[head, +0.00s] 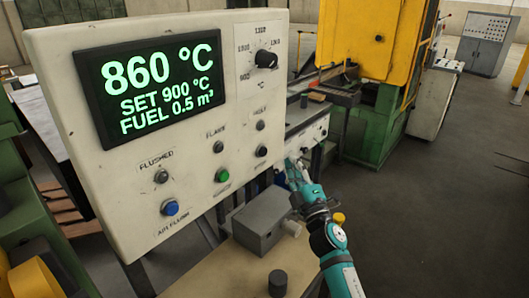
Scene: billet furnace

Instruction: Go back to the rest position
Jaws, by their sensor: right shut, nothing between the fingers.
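My right gripper (293,172) is shut and empty. It is right of the control panel's lower edge, with its arm coming up from the bottom right. Its fingers point up and away, in front of a pale machine box; whether they touch it I cannot tell. The cream control panel (120,185) stands large at left and centre. Its display (155,75) reads 860 °C, set 900 °C, fuel 0.5 m³. A black dial (265,59), a blue button (170,208) and a green button (222,175) sit on it. My left gripper is not in view.
A grey box (262,220) and a short black knob (278,283) are on a tan surface (230,275) below the panel. A yellow and green machine (375,40) stands behind. A grey cabinet (483,43) is far right. Open dark floor (430,220) lies at right.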

